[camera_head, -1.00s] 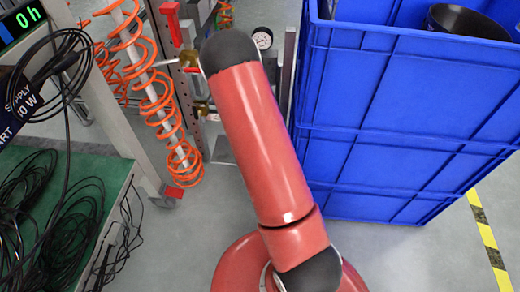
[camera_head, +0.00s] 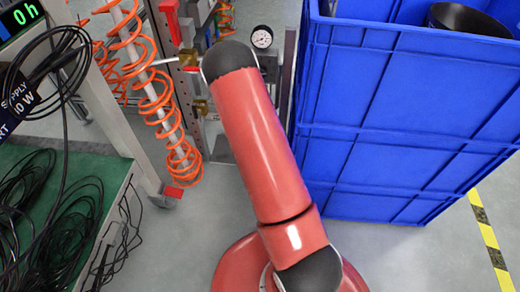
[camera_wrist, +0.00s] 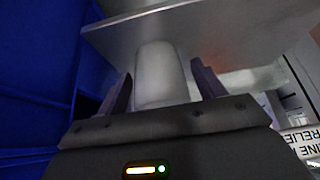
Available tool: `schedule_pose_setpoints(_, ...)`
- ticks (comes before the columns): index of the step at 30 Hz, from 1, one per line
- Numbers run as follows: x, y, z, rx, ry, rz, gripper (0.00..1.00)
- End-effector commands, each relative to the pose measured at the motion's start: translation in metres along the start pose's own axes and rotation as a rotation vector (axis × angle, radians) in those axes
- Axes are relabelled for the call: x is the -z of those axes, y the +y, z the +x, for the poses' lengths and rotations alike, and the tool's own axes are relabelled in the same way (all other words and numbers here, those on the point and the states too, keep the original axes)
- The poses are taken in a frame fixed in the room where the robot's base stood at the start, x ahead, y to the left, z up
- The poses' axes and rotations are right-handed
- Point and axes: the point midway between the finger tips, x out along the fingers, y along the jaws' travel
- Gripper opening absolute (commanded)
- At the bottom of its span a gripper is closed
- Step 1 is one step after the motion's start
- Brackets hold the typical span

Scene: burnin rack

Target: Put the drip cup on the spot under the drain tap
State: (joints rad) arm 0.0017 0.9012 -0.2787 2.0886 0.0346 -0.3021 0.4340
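The pale grey drip cup (camera_wrist: 162,75) shows in the wrist view, between the two fingers of my gripper (camera_wrist: 161,82). A narrow gap shows between each finger and the cup, so my gripper looks open around it. The cup's far end meets a flat grey plate (camera_wrist: 215,22) in the picture; I cannot tell for sure whether they touch. In the head view, brass valves (camera_head: 189,58) sit on the rack behind my red arm; I cannot tell which is the drain tap. My gripper and the cup are hidden there.
Stacked blue crates (camera_head: 400,120) stand close on the right. A green-topped bench (camera_head: 85,185) with black cables is at left.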

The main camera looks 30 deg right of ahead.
Motion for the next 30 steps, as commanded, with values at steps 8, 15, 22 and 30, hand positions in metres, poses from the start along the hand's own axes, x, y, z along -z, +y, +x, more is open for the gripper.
schedule_pose_setpoints(8,0.000,0.000,-0.001,0.000,0.000,0.000,0.70)
schedule_pose_setpoints(15,0.003,-0.001,-0.027,0.002,0.002,0.000,0.70)
schedule_pose_setpoints(22,0.003,-0.001,-0.079,0.003,0.003,0.000,0.70)
schedule_pose_setpoints(30,0.002,-0.001,-0.117,0.001,0.001,0.000,0.70)
